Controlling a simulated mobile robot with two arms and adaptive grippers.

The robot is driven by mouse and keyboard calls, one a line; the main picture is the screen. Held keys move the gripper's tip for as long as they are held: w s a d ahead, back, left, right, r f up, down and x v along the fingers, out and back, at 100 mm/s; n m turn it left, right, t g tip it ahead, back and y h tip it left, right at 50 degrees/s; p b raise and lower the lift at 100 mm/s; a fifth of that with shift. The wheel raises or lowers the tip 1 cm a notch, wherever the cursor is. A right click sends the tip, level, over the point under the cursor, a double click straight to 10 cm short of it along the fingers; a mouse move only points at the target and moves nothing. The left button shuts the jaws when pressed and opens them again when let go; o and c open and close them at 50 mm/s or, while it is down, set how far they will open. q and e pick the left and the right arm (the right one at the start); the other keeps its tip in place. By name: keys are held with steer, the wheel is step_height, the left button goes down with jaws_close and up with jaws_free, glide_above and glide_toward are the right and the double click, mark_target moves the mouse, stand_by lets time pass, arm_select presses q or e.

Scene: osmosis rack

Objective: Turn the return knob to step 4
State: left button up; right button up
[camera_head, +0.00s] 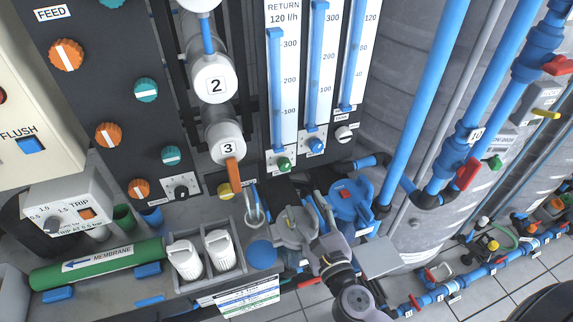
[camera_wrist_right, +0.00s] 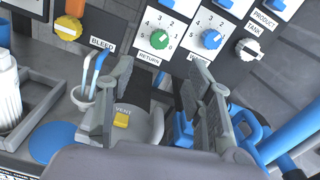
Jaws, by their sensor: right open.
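The return knob is a small green knob (camera_wrist_right: 160,39) on a white numbered plate marked RETURN, at the top middle of the right wrist view. It also shows in the head view (camera_head: 284,164), below the tall gauges. Numbers ring it, but I cannot tell which one its pale mark points to. My right gripper (camera_head: 308,206) is in front of and below the panel. In the right wrist view its two fingers (camera_wrist_right: 164,72) are spread apart with nothing between them, and the knob lies beyond their tips, apart from them. My left gripper is not in view.
A blue knob (camera_wrist_right: 211,39) sits right of the green one, then a white tank knob (camera_wrist_right: 249,49). Below are a grey housing with a yellow vent tab (camera_wrist_right: 121,120), a tool cup (camera_wrist_right: 83,97) and a blue housing (camera_head: 350,203).

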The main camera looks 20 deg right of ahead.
mark_target(286, 167)
steer(key=w, duration=0.4)
steer(key=w+p, duration=0.1)
steer(key=w, duration=0.4)
steer(key=w+p, duration=0.1)
steer(key=w, duration=0.3)
steer(key=shift+w+a, duration=0.25)
steer(key=shift+w, duration=0.05)
steer(key=shift+c, duration=0.5)
jaws_close()
